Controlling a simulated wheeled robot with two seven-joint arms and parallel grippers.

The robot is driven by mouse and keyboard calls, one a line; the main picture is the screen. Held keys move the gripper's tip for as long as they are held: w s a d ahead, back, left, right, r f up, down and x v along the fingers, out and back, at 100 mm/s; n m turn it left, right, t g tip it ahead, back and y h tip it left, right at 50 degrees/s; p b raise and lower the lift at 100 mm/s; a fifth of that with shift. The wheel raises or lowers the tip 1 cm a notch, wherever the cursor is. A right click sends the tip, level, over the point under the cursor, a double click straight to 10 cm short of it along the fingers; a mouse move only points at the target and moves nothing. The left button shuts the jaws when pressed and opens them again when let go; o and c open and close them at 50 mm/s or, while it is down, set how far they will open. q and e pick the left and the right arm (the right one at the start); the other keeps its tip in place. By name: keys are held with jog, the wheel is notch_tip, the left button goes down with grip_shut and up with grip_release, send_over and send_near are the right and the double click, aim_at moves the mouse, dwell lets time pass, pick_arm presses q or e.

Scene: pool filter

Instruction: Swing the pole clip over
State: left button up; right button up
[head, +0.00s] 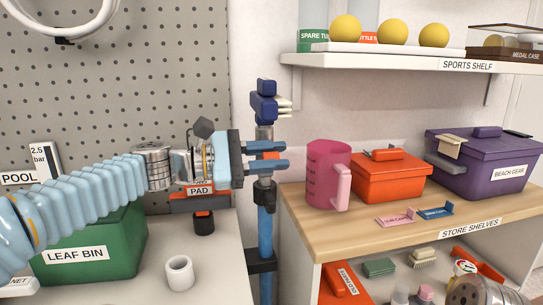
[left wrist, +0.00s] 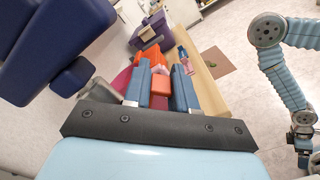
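A blue pole (head: 266,235) stands upright beside the pegboard. A dark blue head with pale prongs (head: 265,104) is at its top, and it shows large at upper left in the left wrist view (left wrist: 50,45). A dark grey fitting (head: 264,190), which may be the pole clip, sits on the pole just below my left gripper (head: 284,156). The two blue fingers of my left gripper are apart, level with the pole's upper part.
A green leaf bin (head: 95,250) and a white roll (head: 180,273) are on the left counter. The wooden store shelf (head: 400,236) holds a pink jug (head: 326,175), an orange box (head: 390,182) and a purple box (head: 485,165). The sports shelf (head: 390,61) is above.

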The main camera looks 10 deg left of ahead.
pick_arm(q)
jog(key=o, duration=0.3)
jog(key=shift+o, duration=0.2)
jog(key=b+v, duration=0.1)
jog(key=v, duration=1.3)
jog(key=shift+o, duration=0.3)
